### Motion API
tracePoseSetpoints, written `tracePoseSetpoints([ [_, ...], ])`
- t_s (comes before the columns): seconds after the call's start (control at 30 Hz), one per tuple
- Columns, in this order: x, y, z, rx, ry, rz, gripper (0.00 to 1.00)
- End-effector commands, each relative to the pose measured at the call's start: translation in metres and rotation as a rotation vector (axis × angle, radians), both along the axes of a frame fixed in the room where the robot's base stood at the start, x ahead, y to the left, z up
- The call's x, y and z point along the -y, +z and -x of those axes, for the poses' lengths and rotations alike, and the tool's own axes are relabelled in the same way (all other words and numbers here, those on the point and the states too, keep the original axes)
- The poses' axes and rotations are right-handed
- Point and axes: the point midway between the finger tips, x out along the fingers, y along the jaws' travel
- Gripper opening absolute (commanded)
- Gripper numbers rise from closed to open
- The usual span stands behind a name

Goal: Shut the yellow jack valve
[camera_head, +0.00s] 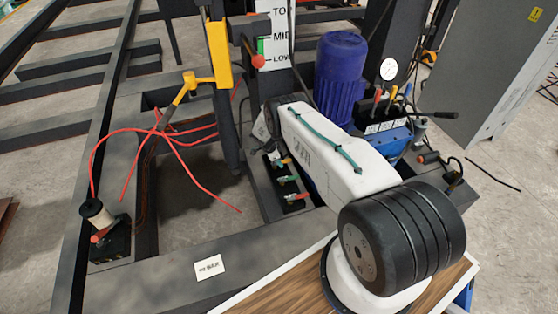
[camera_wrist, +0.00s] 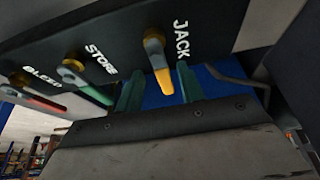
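The yellow jack valve lever (camera_wrist: 158,65) hangs from the dark panel beside the word JACK in the wrist view. My gripper (camera_wrist: 160,88) is open, with one green finger on each side of the yellow lever. Small gaps show between the lever and both fingers, so nothing is gripped. In the head view the yellow lever (camera_head: 284,161) is at the far end of a valve row, below my arm's far end. My fingers are not clear there.
The green STORE lever (camera_wrist: 92,88) is just left of my left finger; the red BLEED lever (camera_wrist: 38,100) is further left. A blue motor (camera_head: 341,75) and a pump unit with levers (camera_head: 385,120) stand behind my arm. Red cables (camera_head: 165,132) hang at left.

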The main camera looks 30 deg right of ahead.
Motion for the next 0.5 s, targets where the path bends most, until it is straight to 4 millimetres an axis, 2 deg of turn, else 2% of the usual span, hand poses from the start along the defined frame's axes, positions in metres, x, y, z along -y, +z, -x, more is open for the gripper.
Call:
tracePoseSetpoints([
  [0.27,-0.002,0.007,-0.002,0.002,0.001,0.000,0.38],
  [0.5,-0.016,0.042,-0.006,0.002,0.002,0.001,0.38],
])
